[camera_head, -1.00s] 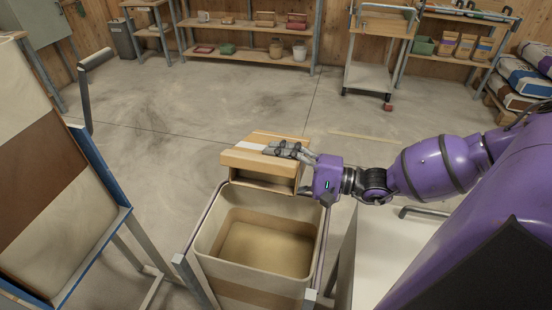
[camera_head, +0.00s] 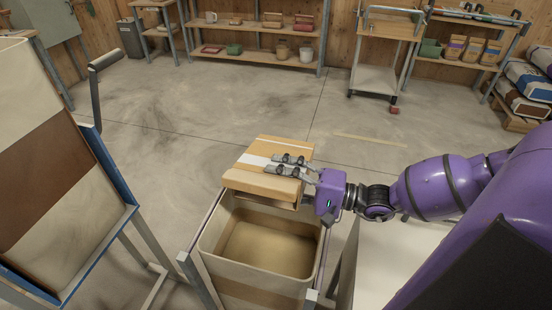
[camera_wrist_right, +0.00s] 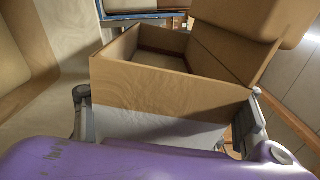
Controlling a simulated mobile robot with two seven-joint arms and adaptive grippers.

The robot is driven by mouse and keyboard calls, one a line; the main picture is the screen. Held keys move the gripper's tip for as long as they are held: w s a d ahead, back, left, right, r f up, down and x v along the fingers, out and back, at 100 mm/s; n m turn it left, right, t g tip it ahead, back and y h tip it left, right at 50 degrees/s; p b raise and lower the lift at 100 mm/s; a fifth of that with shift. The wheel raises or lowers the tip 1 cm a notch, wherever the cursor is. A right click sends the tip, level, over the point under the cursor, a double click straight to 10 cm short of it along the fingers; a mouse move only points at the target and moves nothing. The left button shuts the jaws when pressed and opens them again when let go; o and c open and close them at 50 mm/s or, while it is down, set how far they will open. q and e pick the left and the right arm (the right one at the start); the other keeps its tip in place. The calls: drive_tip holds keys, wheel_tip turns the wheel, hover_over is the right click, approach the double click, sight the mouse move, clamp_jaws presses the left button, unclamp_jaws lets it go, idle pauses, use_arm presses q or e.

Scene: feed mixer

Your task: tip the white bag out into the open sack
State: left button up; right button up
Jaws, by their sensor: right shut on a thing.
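The white bag shows as a tan, box-shaped bag with a white band (camera_head: 248,161). My right gripper (camera_head: 273,164) is shut on it, with its fingers over the white band. The bag is held tilted above the back edge of the open sack (camera_head: 240,282). In the right wrist view the bag (camera_wrist_right: 165,88) lies between the two fingers, and part of its hollow inside shows. The open sack is a wide cream container with a tan band and a tan floor or fill inside. My left gripper is out of view.
The sack hangs in a metal frame. A blue-edged panel with a brown band (camera_head: 45,170) stands at the left. A pale tabletop (camera_head: 405,255) is right of the sack, under my right arm.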

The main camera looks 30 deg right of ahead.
drive_tip(key=shift+r, duration=0.3)
drive_tip(key=shift+a+r+n, duration=0.1)
drive_tip(key=shift+r+n, duration=0.15)
drive_tip(key=shift+n, duration=0.15)
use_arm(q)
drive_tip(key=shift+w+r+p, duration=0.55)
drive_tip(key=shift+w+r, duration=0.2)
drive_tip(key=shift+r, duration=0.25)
use_arm(e)
drive_tip(key=shift+s+a+r+n, duration=0.1)
drive_tip(key=shift+a+r+n, duration=0.05)
drive_tip(key=shift+n, duration=0.45)
drive_tip(key=shift+s+a+r+n+p, duration=0.1)
drive_tip(key=shift+r+n+p, duration=0.2)
drive_tip(key=shift+n+p, duration=0.1)
drive_tip(key=shift+s+a+r+n, duration=0.1)
drive_tip(key=shift+n, duration=0.3)
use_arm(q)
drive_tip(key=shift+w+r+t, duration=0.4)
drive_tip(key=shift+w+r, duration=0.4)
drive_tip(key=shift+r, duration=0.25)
